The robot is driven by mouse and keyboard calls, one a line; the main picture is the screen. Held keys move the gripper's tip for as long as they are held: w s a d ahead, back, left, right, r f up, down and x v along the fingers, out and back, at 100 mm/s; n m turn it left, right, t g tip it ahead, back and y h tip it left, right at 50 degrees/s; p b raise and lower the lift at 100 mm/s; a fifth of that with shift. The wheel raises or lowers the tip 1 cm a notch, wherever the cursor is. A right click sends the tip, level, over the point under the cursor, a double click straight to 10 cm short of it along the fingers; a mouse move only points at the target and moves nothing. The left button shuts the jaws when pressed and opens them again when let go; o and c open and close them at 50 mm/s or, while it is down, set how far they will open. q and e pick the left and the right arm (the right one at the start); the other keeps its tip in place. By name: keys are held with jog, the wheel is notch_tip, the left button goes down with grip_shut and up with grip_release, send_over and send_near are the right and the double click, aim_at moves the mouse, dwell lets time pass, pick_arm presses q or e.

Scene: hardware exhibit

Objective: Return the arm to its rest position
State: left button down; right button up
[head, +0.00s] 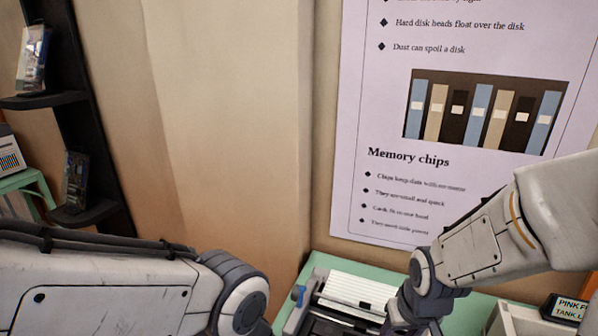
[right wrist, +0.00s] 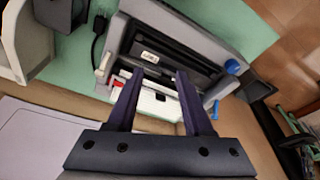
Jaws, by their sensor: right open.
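My right arm (head: 480,245) reaches in from the right in the head view, over a printer-like machine (head: 345,292) with a blue knob on a green table. In the right wrist view my right gripper (right wrist: 160,72) has its two dark fingers apart with nothing held between them. The fingers point at the machine (right wrist: 185,38), which has a grey frame, a dark slot and a blue knob. I cannot tell whether they touch it. My left arm (head: 100,285) crosses the lower left of the head view; its gripper is out of frame.
A wall poster (head: 450,180) about memory chips hangs behind the green table (head: 455,318). A small dark sign (head: 566,307) stands at the right. A black shelf (head: 75,110) with packaged items is at the left. A black cable (right wrist: 98,45) lies beside the machine.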

jog(key=s+a+r+n+g, duration=0.1)
jog(key=s+a+r+n, duration=0.2)
jog(key=s+a, duration=0.3)
jog(key=s+a+r+n+g+y, duration=0.1)
jog(key=s+a+r+n, duration=0.1)
jog(key=s+a+n, duration=0.2)
jog(key=s+a, duration=0.3)
jog(key=shift+s+a+r+g, duration=0.2)
jog(key=shift+a+r+g, duration=0.1)
jog(key=shift+r, duration=0.1)
dwell(0.9)
